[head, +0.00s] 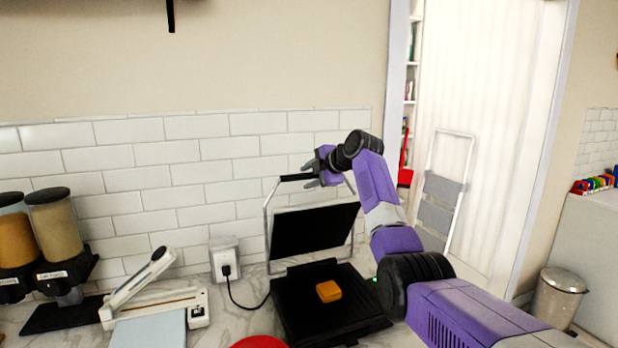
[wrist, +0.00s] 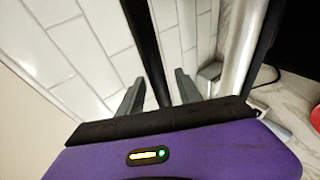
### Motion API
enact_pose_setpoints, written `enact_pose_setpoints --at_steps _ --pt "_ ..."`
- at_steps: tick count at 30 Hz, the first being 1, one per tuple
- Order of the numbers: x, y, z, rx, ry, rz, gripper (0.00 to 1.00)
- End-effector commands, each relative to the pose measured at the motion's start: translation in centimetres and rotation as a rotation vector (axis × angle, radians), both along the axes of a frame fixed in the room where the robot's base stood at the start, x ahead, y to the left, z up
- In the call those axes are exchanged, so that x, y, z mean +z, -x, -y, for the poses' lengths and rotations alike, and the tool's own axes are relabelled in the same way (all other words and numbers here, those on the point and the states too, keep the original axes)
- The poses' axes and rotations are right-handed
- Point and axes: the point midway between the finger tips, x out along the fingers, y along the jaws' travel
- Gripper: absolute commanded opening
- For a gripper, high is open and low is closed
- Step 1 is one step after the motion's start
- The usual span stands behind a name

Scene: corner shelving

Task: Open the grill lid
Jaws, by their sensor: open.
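The grill (head: 300,300) stands on the counter with its black lower plate showing. Its black lid (head: 312,230) is raised and stands tilted up behind the plate. A silver frame (head: 267,235) rises from it to a black handle bar (head: 292,177) at the top. My gripper (head: 311,174) is at the handle. In the wrist view my gripper (wrist: 159,78) is open, with the black handle bar (wrist: 147,45) running between its two fingers. Contact between fingers and bar cannot be told. The silver frame (wrist: 242,45) shows right of the fingers.
An orange-yellow block (head: 328,291) lies on the lower plate. A plugged cord and outlet (head: 225,260), a white slicer-like tool (head: 150,295) and food dispensers (head: 55,235) are to the left. A red round thing (head: 259,342) is in front. The tiled wall (head: 170,175) is close behind.

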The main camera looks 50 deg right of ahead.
Motion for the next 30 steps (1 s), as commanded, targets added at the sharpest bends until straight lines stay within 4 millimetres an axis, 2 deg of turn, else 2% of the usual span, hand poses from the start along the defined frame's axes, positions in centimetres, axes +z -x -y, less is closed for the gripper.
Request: enact_pose_setpoints --at_steps 5,19,30 --pt "0.4 0.7 -0.1 -0.001 0.001 0.002 0.41" --pt "3.4 5.9 -1.6 -0.001 0.002 0.001 0.41" --pt "3.9 6.5 -1.9 0.000 -0.001 0.000 0.41"
